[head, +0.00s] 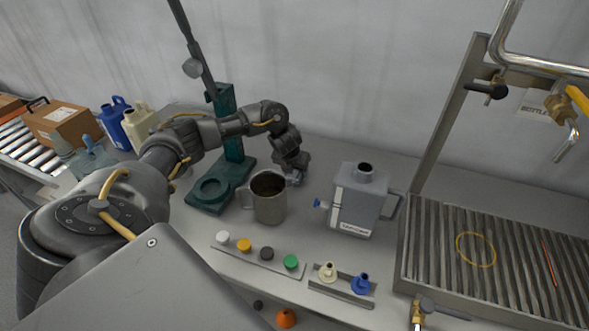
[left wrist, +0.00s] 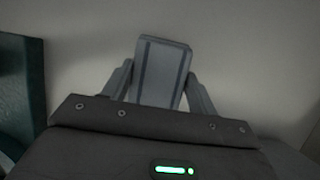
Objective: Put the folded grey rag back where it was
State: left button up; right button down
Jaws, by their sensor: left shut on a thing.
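The folded grey rag (left wrist: 160,70) is a flat grey-blue piece with darker stripes in the left wrist view, held upright between the two fingers. My left gripper (head: 295,174) is shut on it in the head view, behind and to the right of the steel mug (head: 270,207). There only a small bluish bit shows at the fingertips, and most of the rag is hidden. I cannot tell whether it touches the bench. My right gripper is in neither view.
A grey jug (head: 352,212) stands right of the mug. A green stand (head: 206,193) is left of it. Coloured caps (head: 266,253) line the front, with cream and blue stoppers on a rack (head: 343,287). A ribbed drain tray (head: 490,250) fills the right. Bare bench lies behind the jug.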

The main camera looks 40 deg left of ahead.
pick_arm(q)
jog(key=shift+a+f, duration=0.1)
jog(key=shift+f, duration=0.15)
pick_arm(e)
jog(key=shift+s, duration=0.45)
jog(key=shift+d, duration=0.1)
pick_arm(q)
jog(key=shift+f, duration=0.1)
jog(key=o, duration=0.9)
jog(key=shift+o, duration=0.2)
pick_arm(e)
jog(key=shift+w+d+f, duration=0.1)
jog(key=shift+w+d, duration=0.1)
